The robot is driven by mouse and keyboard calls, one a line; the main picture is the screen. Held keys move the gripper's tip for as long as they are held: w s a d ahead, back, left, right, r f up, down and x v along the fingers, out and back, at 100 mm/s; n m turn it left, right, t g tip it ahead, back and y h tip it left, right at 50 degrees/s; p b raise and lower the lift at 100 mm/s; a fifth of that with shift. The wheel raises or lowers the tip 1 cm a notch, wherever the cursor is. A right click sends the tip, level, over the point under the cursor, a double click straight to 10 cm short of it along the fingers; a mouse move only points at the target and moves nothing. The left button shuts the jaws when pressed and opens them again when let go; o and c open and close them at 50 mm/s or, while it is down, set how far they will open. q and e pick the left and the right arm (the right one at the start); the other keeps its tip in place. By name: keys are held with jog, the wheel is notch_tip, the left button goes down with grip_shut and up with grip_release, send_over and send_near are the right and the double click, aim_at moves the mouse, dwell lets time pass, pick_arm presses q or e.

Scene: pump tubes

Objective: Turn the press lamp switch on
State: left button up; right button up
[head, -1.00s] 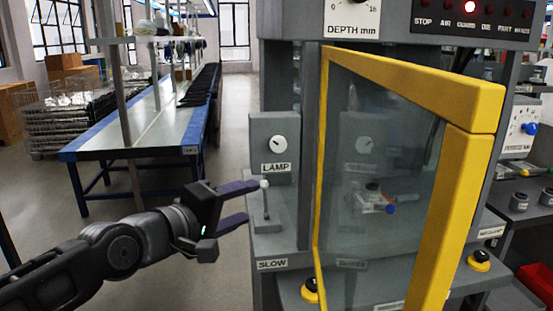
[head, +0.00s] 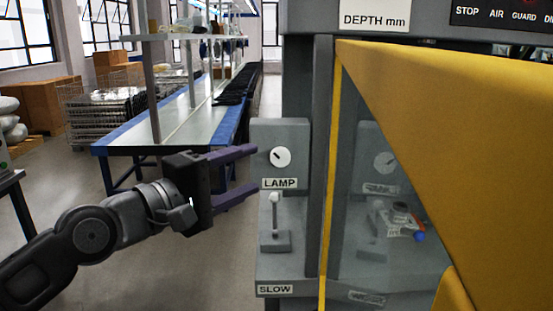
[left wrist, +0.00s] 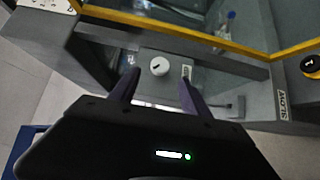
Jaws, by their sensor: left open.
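The lamp switch (head: 281,157) is a round white knob with a short dark mark, on a grey box of the press, above the LAMP label (head: 280,183). It also shows in the left wrist view (left wrist: 160,67), between my two fingertips in the picture. My left gripper (head: 256,168) is open and empty. Its purple fingers point right, just left of the knob and label in the head view, the upper finger near knob height. I see no contact with the knob. The left gripper also shows in the wrist view (left wrist: 160,77). My right gripper is not in view.
A small upright lever (head: 275,215) stands below the knob, above the SLOW label (head: 274,289). A yellow-framed clear guard (head: 430,110) fills the right side, close to the camera. A blue-edged bench (head: 165,130) stands behind my left arm. Open floor lies left of the press.

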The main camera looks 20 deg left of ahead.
aim_at(277, 159)
pick_arm(q)
jog(key=p+x, duration=0.1)
jog(key=x, duration=0.6)
jog(key=shift+w+d, duration=0.1)
jog(key=shift+w, duration=0.1)
jog(key=shift+c, duration=0.3)
grip_shut()
